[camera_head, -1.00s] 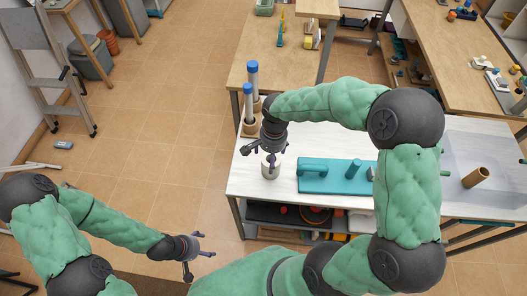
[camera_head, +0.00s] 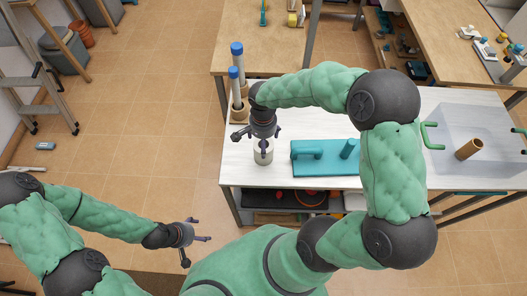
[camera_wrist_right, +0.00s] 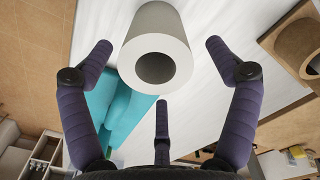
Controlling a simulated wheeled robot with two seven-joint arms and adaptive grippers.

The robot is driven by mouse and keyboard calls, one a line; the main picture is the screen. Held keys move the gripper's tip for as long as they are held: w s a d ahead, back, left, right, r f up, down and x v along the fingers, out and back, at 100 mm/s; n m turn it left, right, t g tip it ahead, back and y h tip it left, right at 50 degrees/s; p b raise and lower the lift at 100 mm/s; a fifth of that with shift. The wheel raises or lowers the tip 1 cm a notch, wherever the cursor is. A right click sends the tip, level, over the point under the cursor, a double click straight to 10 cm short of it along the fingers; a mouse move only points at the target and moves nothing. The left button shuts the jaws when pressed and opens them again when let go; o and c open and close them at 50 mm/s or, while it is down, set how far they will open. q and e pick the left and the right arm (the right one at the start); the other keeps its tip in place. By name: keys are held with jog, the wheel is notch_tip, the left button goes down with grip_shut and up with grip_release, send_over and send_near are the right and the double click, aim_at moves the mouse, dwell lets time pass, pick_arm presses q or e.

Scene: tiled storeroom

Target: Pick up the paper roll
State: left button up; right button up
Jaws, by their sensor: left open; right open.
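The paper roll (camera_head: 263,157) is a short whitish cylinder standing upright near the front left of the white table (camera_head: 242,176). The right wrist view shows it as a pale grey tube (camera_wrist_right: 151,30) with a round dark hole. My right gripper (camera_head: 262,139) is open just above the roll in the head view, and a finger hides part of its top. In the wrist view its spread fingers (camera_wrist_right: 158,70) lie on either side of the roll's near end, with gaps visible. My left gripper (camera_head: 196,248) is open and empty, away from the table at the lower left.
A teal block with a handle (camera_head: 320,168) stands right of the roll. Tubes with blue caps (camera_head: 237,88) stand in brown holders behind left. A clear bin (camera_head: 485,135) with green handles and a brown tube (camera_head: 469,149) are at the right.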

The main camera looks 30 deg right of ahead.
jog(key=f, duration=0.2)
jog(key=f+b, duration=0.1)
jog(key=shift+s+a, duration=0.1)
jog(key=shift+s, duration=0.15)
jog(key=shift+f, duration=0.35)
jog(key=shift+r, duration=0.1)
jog(key=c, duration=1.3)
jog(key=shift+r, duration=0.1)
jog(key=shift+c, duration=0.2)
jog(key=s+d+r+p, duration=0.3)
jog(key=s+r+p, duration=0.2)
jog(key=s+r, duration=0.7)
jog(key=shift+s+r+p, duration=0.3)
jog(key=shift+s+r, duration=0.05)
jog(key=shift+s, duration=0.2)
